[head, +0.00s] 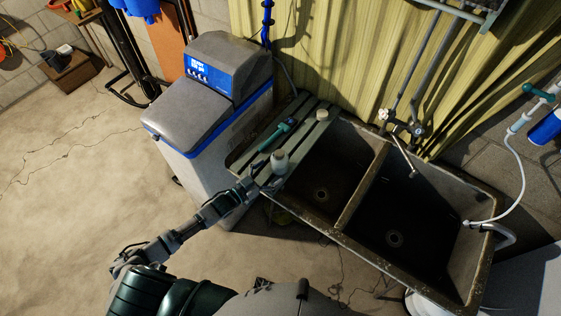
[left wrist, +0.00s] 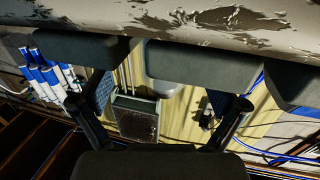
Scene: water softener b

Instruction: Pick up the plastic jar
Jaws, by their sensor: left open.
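A pale plastic jar (head: 280,161) stands upright on the slatted board (head: 312,130) across the left end of the sink. My left gripper (head: 266,179) is at the board's front edge, just below and left of the jar in the head view. In the left wrist view the left gripper (left wrist: 165,115) has its two fingers spread apart. A pale rounded object (left wrist: 166,88) shows between them, partly covered; it looks like the jar, but I cannot be sure. I cannot tell whether the fingers touch it. My right gripper is not in view.
A teal-handled tool (head: 277,136) and a small pale container (head: 322,115) are also on the board. The grey water softener (head: 205,105) stands left of it. The double sink (head: 347,212) with its faucet (head: 412,130) is to the right. The floor at left is open.

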